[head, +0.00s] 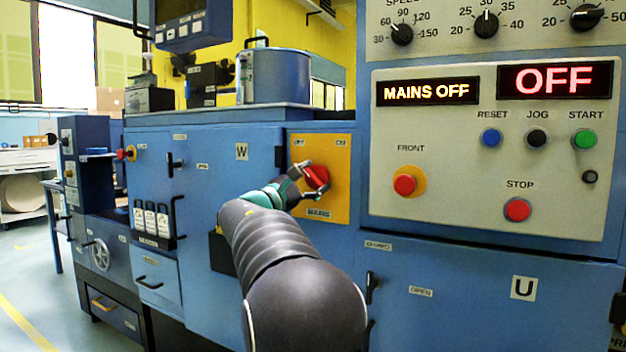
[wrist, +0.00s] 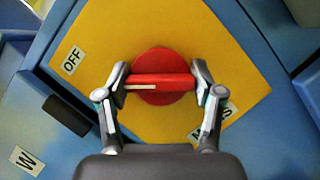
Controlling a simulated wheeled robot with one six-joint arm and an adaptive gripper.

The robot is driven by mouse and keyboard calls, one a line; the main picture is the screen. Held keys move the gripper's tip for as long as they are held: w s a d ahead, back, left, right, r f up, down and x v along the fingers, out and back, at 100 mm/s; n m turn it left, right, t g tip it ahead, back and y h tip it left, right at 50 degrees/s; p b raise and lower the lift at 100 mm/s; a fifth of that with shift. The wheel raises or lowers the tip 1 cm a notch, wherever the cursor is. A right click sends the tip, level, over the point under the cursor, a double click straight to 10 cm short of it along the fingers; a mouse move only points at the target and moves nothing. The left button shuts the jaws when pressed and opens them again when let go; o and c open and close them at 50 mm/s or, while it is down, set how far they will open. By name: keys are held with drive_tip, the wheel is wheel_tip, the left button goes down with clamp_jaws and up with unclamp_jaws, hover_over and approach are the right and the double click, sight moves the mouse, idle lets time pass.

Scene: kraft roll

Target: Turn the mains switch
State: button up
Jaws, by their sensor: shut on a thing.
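The mains switch is a red rotary handle (wrist: 160,81) on a red disc, mounted on a yellow plate (wrist: 105,40). In the head view the red handle (head: 316,177) sits on the yellow plate (head: 338,205) marked MAINS, with small labels at its top corners. In the wrist view an OFF label shows on the plate, and the MAINS label is partly hidden by a finger. My gripper (wrist: 160,82) is shut on the red handle, one finger at each end of the bar. It also shows in the head view (head: 308,184). The display (head: 427,92) reads MAINS OFF.
Right of the plate is a pale control panel (head: 490,225) with a red FRONT button (head: 405,185), a red STOP button (head: 517,209) and an OFF display (head: 541,80). Blue cabinet doors surround the plate. A door handle (head: 372,285) sticks out below. Floor is free at far left.

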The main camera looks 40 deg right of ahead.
drive_tip(key=o, duration=1.1)
drive_tip(key=shift+o, duration=0.2)
drive_tip(key=v, duration=1.2)
